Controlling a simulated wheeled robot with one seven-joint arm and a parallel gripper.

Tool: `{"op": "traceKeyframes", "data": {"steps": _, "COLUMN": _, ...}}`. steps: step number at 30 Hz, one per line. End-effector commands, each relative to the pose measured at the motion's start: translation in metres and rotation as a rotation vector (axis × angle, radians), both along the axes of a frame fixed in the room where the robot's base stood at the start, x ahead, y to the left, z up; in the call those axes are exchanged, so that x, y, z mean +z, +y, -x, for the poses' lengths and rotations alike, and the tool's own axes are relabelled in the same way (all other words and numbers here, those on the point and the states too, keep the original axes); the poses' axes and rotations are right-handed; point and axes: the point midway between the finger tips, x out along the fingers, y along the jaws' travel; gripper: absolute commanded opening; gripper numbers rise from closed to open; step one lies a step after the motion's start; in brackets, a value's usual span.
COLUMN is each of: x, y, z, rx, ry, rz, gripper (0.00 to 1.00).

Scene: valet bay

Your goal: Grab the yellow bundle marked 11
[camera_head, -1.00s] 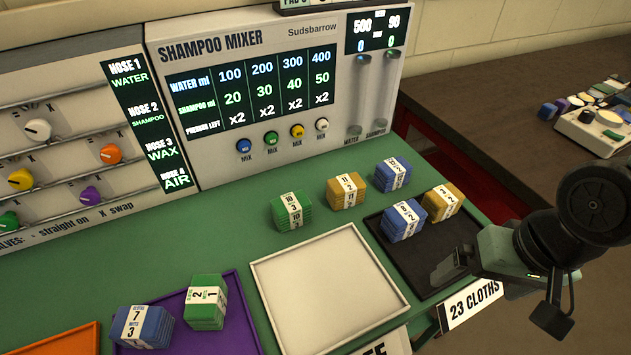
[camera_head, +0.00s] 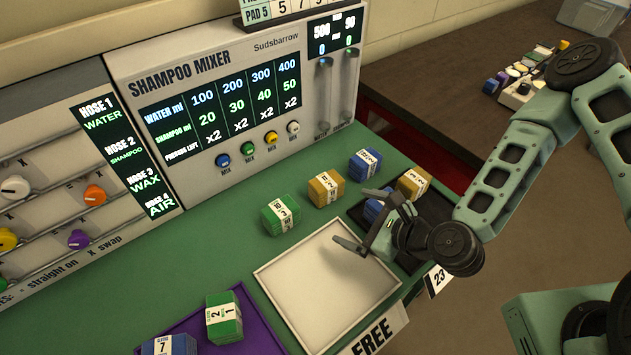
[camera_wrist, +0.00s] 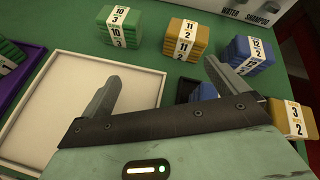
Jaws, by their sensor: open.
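The yellow bundle marked 11 (camera_head: 326,188) stands on the green counter behind the trays, between a green bundle marked 10 (camera_head: 281,214) and a blue bundle marked 12 (camera_head: 364,165). In the wrist view the yellow bundle (camera_wrist: 185,40) lies ahead of my jaws, with its white band reading 11 over 2. My gripper (camera_head: 362,226) is open and empty, above the edge between the white tray and the black tray, in front of and apart from the bundle. In the wrist view my two fingers (camera_wrist: 160,85) are spread apart.
The white tray (camera_head: 268,285) marked FREE is empty. The black tray (camera_head: 358,212) holds a blue bundle (camera_head: 374,211), partly hidden by my gripper, and another yellow bundle (camera_head: 413,183). A purple tray (camera_head: 258,335) holds green and blue bundles. The shampoo mixer (camera_head: 240,85) stands behind.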

Motion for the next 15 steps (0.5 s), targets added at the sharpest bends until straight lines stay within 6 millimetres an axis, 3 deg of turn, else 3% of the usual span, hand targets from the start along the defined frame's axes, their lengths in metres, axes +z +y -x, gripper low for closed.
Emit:
{"op": "traceKeyframes", "data": {"steps": 6, "x": 0.012, "y": -0.018, "z": -0.008, "rx": -0.314, "ry": 0.091, "rz": -0.250, "gripper": 0.98}}
{"op": "traceKeyframes", "data": {"steps": 15, "x": 0.002, "y": -0.017, "z": -0.022, "rx": -0.376, "ry": 0.098, "rz": -0.304, "gripper": 0.98}}
